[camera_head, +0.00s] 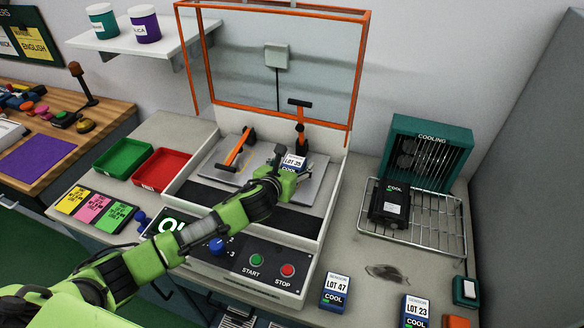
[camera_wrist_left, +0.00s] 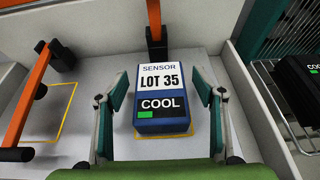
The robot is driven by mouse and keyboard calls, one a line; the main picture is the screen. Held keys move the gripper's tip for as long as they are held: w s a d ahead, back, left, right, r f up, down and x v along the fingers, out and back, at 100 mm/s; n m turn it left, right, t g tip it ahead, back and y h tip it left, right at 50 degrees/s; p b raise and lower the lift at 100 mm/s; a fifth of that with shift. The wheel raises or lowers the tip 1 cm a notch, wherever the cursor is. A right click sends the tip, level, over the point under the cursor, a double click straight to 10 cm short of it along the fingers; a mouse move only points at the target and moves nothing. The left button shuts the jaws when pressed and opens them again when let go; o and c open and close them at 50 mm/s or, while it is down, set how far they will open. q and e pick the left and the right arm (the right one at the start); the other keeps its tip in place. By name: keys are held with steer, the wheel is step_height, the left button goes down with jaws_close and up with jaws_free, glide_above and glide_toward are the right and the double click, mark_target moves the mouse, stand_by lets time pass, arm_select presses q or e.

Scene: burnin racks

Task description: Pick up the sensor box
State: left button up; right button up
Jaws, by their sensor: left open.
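The sensor box (camera_wrist_left: 161,98) labelled SENSOR LOT 35 COOL lies on the grey plate of the test station, label up. In the head view its white label (camera_head: 293,162) shows just past my left gripper (camera_head: 284,178), which hides the rest of it. In the left wrist view the two fingers of my left gripper (camera_wrist_left: 161,104) are open, one on each side of the box, with a gap visible at the right finger and at the left one. My right gripper is not in view.
Orange clamp handles (camera_head: 236,147) stand on the station beside and behind the box. A raised orange-framed clear guard (camera_head: 362,60) is above. A cooling rack (camera_head: 455,222) holds a dark box (camera_head: 390,203). Other boxes, LOT 47 (camera_head: 335,291) and LOT 23 (camera_head: 416,311), are at front right.

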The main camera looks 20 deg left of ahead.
arm_select(q)
steer(key=shift+w+f, duration=0.2)
steer(key=shift+w, duration=0.15)
